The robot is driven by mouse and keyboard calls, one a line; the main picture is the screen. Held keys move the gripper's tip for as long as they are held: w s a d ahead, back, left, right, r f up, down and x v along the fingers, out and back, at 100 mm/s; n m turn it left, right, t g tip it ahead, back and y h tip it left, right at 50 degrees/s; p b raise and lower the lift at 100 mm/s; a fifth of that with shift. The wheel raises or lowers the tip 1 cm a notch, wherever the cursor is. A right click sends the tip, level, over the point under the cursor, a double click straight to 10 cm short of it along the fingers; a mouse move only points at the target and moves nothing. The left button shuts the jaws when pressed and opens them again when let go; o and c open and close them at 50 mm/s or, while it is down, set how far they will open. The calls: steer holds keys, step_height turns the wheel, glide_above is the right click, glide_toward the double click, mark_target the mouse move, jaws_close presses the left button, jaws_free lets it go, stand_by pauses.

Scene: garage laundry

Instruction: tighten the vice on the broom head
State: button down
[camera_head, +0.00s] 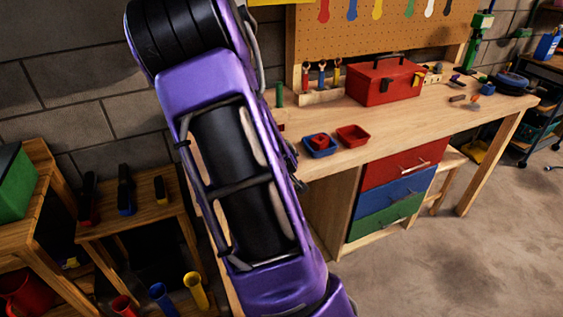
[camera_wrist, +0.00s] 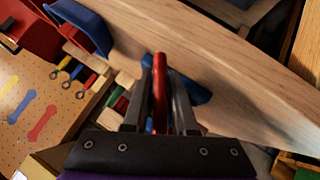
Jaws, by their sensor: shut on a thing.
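In the wrist view my gripper (camera_wrist: 160,104) is shut on a narrow red bar (camera_wrist: 159,72), which stands between its two dark fingers. I cannot tell for sure whether this bar is the vice's handle. A blue piece (camera_wrist: 196,92) shows just behind the fingers, over the wooden bench top; most of it is covered. I cannot make out the vice as a whole or the broom head in either view. In the head view my purple arm covers the left end of the workbench (camera_head: 445,110) and hides my gripper.
On the bench stand a red toolbox (camera_head: 385,80), a rack of wrenches (camera_head: 321,95), a blue tray (camera_head: 319,152) and a red tray (camera_head: 353,140). Coloured drawers (camera_head: 395,188) are below. A low wooden table (camera_head: 140,213) with tools stands left.

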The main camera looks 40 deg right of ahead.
steer(key=shift+a+m+y, duration=0.2)
steer(key=shift+m+y, duration=0.4)
steer(key=shift+y, duration=0.4)
steer(key=shift+w+a, duration=0.1)
stand_by(0.3)
steer(key=c, duration=0.8)
jaws_free()
steer(key=shift+c, duration=0.2)
steer(key=shift+y, duration=0.3)
